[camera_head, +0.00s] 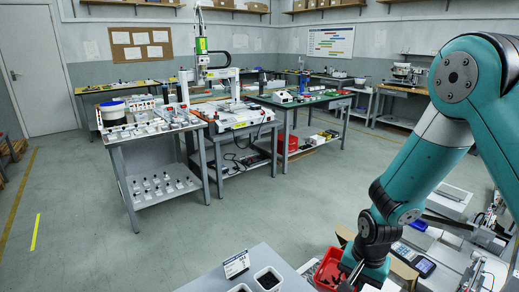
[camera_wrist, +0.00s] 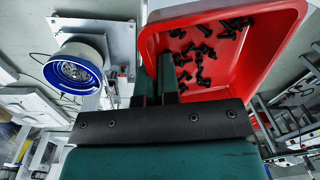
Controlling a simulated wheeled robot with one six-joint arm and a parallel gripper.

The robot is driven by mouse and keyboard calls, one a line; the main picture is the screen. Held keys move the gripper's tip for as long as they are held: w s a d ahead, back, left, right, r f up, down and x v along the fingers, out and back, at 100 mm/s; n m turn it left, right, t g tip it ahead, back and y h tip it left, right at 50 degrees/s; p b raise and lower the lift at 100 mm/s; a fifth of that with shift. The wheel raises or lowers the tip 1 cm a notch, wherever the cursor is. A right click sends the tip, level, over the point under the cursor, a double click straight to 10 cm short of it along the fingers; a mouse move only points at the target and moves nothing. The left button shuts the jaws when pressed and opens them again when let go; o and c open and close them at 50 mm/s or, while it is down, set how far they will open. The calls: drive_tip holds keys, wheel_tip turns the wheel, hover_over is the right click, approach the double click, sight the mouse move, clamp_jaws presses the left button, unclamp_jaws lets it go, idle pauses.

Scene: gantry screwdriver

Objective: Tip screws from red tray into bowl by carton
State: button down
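The red tray (camera_wrist: 270,70) fills the upper right of the wrist view, with several black screws (camera_wrist: 205,50) lying loose in it. It also shows in the head view (camera_head: 329,268), low beside my arm. My gripper (camera_wrist: 168,75) has its two fingers close together at the tray's near left wall and looks shut on it. A round bowl with a blue rim (camera_wrist: 62,85) and small metallic parts inside is left of the tray in the wrist view, apart from it. A brown carton (camera_head: 344,234) shows partly behind my arm in the head view.
A grey table (camera_head: 220,276) in front holds white bins (camera_head: 267,278) with dark contents and a small sign (camera_head: 236,264). Machines and a handheld device (camera_head: 424,266) crowd the right of my arm. Open floor lies beyond, before the workbenches (camera_head: 165,130).

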drive_tip(key=s+d+r+n+p, duration=0.1)
drive_tip(key=d+r+n+p, duration=0.2)
drive_tip(key=d+n+p, duration=0.2)
drive_tip(key=shift+s+d+r+n+p, duration=0.3)
drive_tip(key=shift+s+d+n+p, duration=0.15)
drive_tip(key=shift+n, duration=0.55)
